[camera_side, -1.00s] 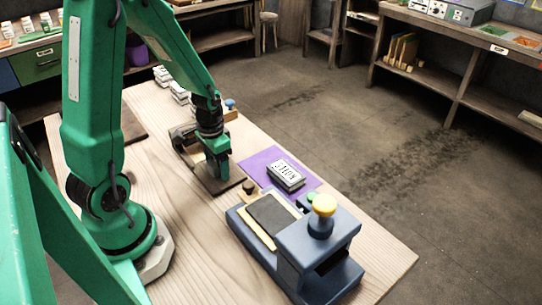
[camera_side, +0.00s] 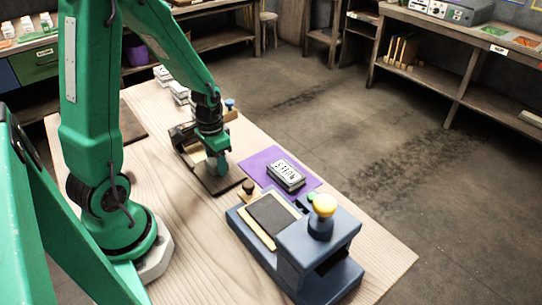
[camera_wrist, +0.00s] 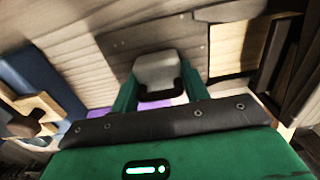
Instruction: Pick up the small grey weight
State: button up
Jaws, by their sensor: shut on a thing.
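The small grey weight (camera_wrist: 157,70) sits between the two green fingers of my gripper (camera_wrist: 158,88) in the wrist view, and the fingers are shut on it. In the side view my gripper (camera_side: 216,166) is low over the dark brown board (camera_side: 222,186), left of the purple mat. The fingers mostly hide the weight there. I cannot tell whether it touches the board.
A lettered block (camera_side: 286,174) lies on the purple mat (camera_side: 258,160). White blocks (camera_side: 180,92) are at the far table edge. Bare wood (camera_side: 180,215) lies front left.

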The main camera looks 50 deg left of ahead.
jog(key=shift+r, duration=0.7)
jog(key=shift+d+r, duration=0.2)
jog(key=shift+r, duration=0.4)
jog(key=shift+d+r, duration=0.2)
jog(key=shift+r, duration=0.4)
jog(key=s+d+r, duration=0.2)
jog(key=d+r, duration=0.4)
jog(key=d, duration=0.4)
jog(key=shift+d+r, duration=0.25)
jog(key=shift+d, duration=0.15)
